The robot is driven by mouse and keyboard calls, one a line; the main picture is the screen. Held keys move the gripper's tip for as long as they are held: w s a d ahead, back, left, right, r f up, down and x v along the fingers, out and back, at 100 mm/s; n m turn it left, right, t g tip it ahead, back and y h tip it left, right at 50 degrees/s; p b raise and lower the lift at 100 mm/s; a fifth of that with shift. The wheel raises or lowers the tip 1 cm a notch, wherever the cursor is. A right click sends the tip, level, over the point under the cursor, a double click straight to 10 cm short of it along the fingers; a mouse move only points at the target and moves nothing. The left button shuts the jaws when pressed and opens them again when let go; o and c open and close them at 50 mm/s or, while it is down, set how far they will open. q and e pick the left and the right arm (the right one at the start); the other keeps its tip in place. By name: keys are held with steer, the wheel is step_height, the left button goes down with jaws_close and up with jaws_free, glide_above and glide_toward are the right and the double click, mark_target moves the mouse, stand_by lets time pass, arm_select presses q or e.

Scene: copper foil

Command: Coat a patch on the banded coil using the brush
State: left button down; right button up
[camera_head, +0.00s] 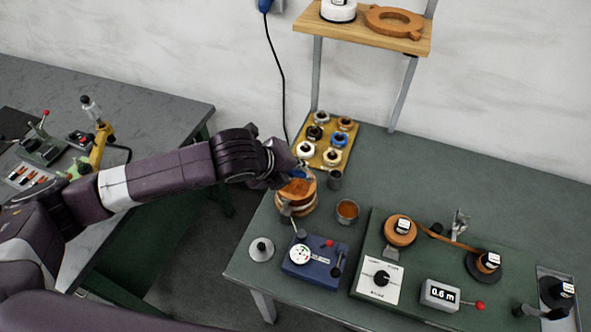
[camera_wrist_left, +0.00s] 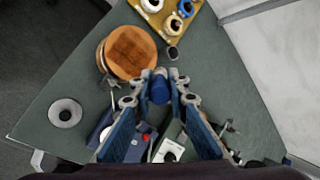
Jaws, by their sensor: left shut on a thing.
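The banded coil (camera_head: 297,197), an orange-brown drum with a pale band low on its side, stands near the bench's left edge. Its round wood-coloured top (camera_wrist_left: 131,52) shows in the left wrist view. My left gripper (camera_head: 289,174) is over the coil's far side in the head view. In the wrist view, its fingers (camera_wrist_left: 160,97) are shut on a blue piece, apparently the brush handle (camera_wrist_left: 160,88). The bristles are hidden, so I cannot tell whether they touch the coil. A cup of orange-brown liquid (camera_head: 347,211) stands right of the coil. My right gripper is not in view.
A yellow tray of small spools (camera_head: 325,157) and a dark cup (camera_head: 335,179) stand behind the coil. A blue instrument box (camera_head: 315,260) and a grey disc (camera_head: 261,248) are in front. A green board with a foil winder (camera_head: 420,255) fills the right.

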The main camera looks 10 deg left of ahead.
arm_select(q)
steer(key=shift+d+r, duration=0.1)
steer(key=shift+r, duration=1.2)
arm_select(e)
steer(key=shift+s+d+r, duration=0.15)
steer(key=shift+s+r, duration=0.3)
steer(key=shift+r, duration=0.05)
